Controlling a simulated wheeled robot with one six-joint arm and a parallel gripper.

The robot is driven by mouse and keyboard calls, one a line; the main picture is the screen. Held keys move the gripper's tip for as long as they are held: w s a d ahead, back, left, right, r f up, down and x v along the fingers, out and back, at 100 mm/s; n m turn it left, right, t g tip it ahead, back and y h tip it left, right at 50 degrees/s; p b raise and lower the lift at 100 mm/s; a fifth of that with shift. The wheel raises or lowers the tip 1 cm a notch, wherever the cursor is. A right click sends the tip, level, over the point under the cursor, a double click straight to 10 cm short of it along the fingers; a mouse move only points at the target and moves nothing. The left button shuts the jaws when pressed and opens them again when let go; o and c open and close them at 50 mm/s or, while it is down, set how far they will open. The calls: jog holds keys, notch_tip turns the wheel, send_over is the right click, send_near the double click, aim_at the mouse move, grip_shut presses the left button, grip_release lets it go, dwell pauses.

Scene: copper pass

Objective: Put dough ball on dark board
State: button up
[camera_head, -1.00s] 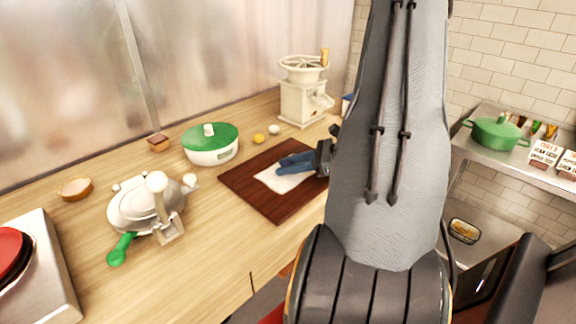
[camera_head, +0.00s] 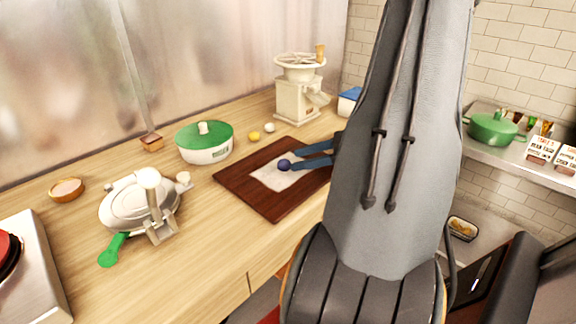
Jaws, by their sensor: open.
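The dark board (camera_head: 262,204) lies on the wooden counter, with a pale patch (camera_head: 277,181) on its middle. A small round dark-blue ball (camera_head: 285,165) rests on the pale patch, at the tips of my gripper. It seems to be the dough ball, though its colour is close to that of the fingers. My gripper (camera_head: 299,159) is open above the board, its two blue fingers reaching in from the right and spread apart. The fingers look clear of the ball or just beside it; I cannot tell if one touches. My arm hides the gripper's body and the board's right end.
A yellow ball (camera_head: 254,136) and a whitish ball (camera_head: 270,127) lie behind the board. A green-lidded pot (camera_head: 206,146), a cream grinder (camera_head: 297,98) and a pale press with a green handle (camera_head: 140,204) stand around. The counter's front strip is clear.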

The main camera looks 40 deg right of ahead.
jog(key=b+v, duration=0.1)
jog(key=v, duration=0.5)
dwell(0.6)
